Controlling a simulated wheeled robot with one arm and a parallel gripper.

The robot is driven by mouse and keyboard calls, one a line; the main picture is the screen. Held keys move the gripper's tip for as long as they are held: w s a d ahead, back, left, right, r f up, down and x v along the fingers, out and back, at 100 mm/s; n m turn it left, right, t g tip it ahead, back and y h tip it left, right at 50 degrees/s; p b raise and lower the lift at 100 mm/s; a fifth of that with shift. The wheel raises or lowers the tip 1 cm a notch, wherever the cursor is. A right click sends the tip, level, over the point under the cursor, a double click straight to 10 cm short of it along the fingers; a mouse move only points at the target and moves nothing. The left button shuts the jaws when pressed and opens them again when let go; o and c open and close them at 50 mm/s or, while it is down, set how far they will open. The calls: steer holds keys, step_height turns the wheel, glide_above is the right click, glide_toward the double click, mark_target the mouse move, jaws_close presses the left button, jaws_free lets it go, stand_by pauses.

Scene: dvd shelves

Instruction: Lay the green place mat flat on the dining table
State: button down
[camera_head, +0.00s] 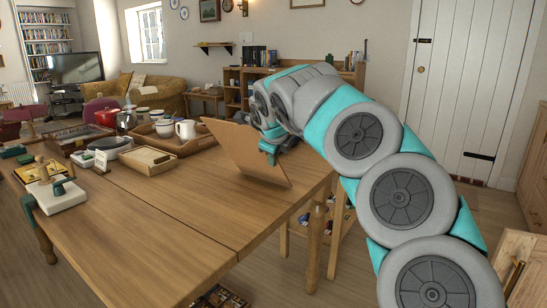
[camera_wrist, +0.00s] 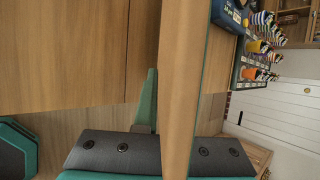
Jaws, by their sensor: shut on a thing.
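A thin, stiff, rectangular panel (camera_head: 238,150) is tilted up over the far right part of the dining table (camera_head: 190,210). Its face toward the head camera is tan brown, not green. My gripper (camera_head: 270,150) is shut on its right edge. In the wrist view the panel (camera_wrist: 182,80) shows edge-on as a tan band, with a narrow green strip along its right side. One green finger shows left of it; the other is mostly hidden. The panel's lower edge is close to the tabletop; I cannot tell whether it touches. No wholly green mat is clearly visible.
A wooden tray (camera_head: 166,142) with white jugs and bowls stands behind left. A shallow box (camera_head: 148,160), a white board with green parts (camera_head: 56,195) and other items crowd the left side. The table's front middle is clear. A shelf holds small colourful items (camera_wrist: 262,45).

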steer(key=shift+f, duration=0.1)
steer(key=c, duration=0.9)
jaws_free()
steer(key=v, duration=0.7)
steer(key=shift+s+r, duration=0.25)
steer(key=shift+r, duration=0.05)
